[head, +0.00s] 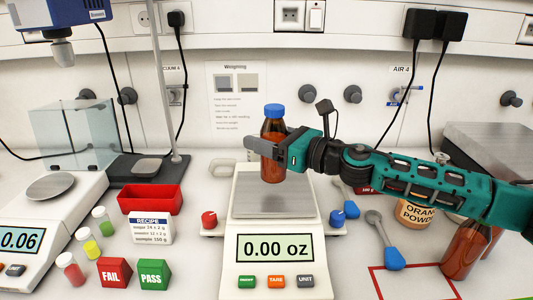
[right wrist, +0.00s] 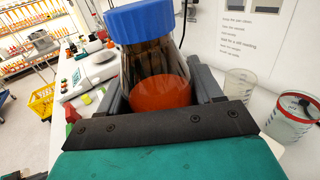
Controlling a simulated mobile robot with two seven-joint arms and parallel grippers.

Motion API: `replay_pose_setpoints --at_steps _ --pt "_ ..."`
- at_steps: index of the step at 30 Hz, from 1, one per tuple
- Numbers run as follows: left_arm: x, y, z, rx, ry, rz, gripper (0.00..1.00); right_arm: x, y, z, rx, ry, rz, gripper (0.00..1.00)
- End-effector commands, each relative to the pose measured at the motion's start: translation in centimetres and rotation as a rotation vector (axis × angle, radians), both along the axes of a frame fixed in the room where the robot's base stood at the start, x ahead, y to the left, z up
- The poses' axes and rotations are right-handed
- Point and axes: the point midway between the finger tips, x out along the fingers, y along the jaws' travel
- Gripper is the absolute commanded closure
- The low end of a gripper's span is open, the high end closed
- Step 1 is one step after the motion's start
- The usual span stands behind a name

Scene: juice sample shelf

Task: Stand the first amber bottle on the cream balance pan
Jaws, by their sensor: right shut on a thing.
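The amber bottle (head: 273,168) has a blue cap and holds orange-red liquid. My right gripper (head: 270,146) is shut around its body and holds it upright over the back part of the cream balance's metal pan (head: 272,204). The balance (head: 232,252) reads 0.00 oz, and the bottle looks clear of the pan. In the right wrist view the bottle (right wrist: 158,92) sits between the jaws, its base hidden by the gripper. Another amber bottle (head: 463,250) stands at the right, partly behind my arm. My left gripper is not in view.
A red tray (head: 151,199), a recipe card (head: 151,231), FAIL (head: 114,272) and PASS (head: 154,274) blocks and small vials stand left. A second scale (head: 50,187) is far left.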

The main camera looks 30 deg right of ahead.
Motion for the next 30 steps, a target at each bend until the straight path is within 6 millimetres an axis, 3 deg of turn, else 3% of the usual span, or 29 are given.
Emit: replay_pose_setpoints --at_steps 6,20,21,28,30 --pt "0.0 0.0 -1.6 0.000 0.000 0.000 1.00 0.0 0.0 -3.2 0.003 0.002 -0.001 0.76" --pt "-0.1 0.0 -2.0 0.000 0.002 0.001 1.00 0.0 0.0 -3.8 0.001 -0.001 -0.001 0.76" --pt "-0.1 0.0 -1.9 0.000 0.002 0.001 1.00 0.0 0.0 -3.7 -0.001 0.001 0.000 0.31" --pt "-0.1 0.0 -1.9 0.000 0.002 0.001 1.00 0.0 0.0 -3.7 0.000 0.001 0.000 0.10" --pt "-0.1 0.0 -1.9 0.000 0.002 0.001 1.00 0.0 0.0 -3.7 0.000 0.001 0.000 0.10"
